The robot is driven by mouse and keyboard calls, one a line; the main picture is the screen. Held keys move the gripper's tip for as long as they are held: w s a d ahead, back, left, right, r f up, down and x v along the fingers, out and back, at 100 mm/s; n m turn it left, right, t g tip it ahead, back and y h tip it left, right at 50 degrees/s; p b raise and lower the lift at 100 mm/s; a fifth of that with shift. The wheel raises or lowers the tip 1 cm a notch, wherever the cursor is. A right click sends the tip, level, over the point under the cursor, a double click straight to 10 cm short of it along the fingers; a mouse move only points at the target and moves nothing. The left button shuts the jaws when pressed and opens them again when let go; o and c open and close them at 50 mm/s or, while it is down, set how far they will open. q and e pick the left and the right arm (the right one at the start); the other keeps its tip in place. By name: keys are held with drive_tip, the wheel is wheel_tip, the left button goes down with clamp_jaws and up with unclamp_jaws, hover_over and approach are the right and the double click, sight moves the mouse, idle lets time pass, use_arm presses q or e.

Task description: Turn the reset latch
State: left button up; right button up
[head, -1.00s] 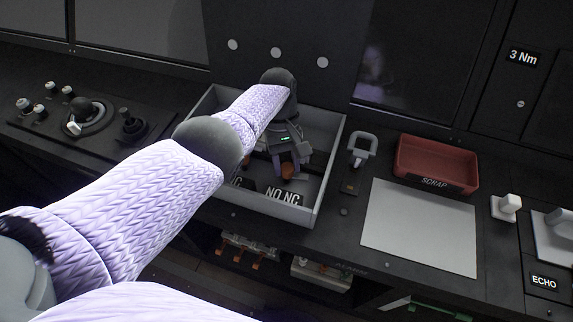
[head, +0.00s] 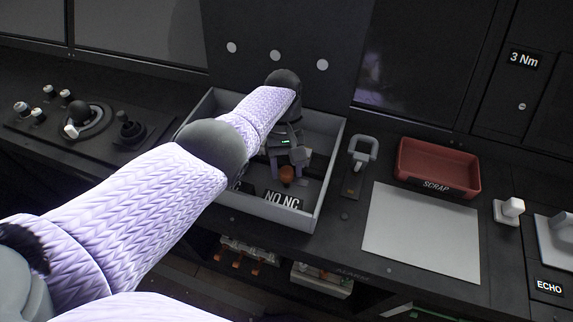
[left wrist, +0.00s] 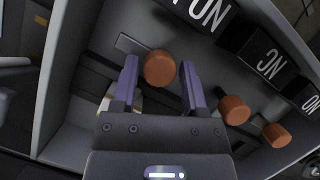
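Several copper-coloured round knobs sit in a grey open-topped box (head: 318,195). One knob (left wrist: 160,68) shows between the two purple fingers of my left gripper (left wrist: 158,62) in the left wrist view. The fingers are open, with gaps seen on both sides of that knob; whether they touch it cannot be told. In the head view the left gripper (head: 287,162) reaches down into the box, above a copper knob (head: 286,176). No part is labelled as the reset latch, so I cannot tell which it is. My right gripper is out of view.
NO and NC label blocks (head: 282,199) line the box's front. Two more copper knobs (left wrist: 235,110) and (left wrist: 277,135) stand to the right. A grey loop handle (head: 363,148), a red SCRAP tray (head: 437,165) and a bare pale sheet (head: 420,232) lie right of the box.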

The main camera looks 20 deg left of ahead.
use_arm(q)
drive_tip(key=shift+o, duration=1.1)
drive_tip(key=shift+w+r, duration=0.15)
drive_tip(key=shift+r, duration=0.2)
drive_tip(key=b+v, duration=0.2)
drive_tip(key=v, duration=0.7)
drive_tip(key=shift+r, duration=0.1)
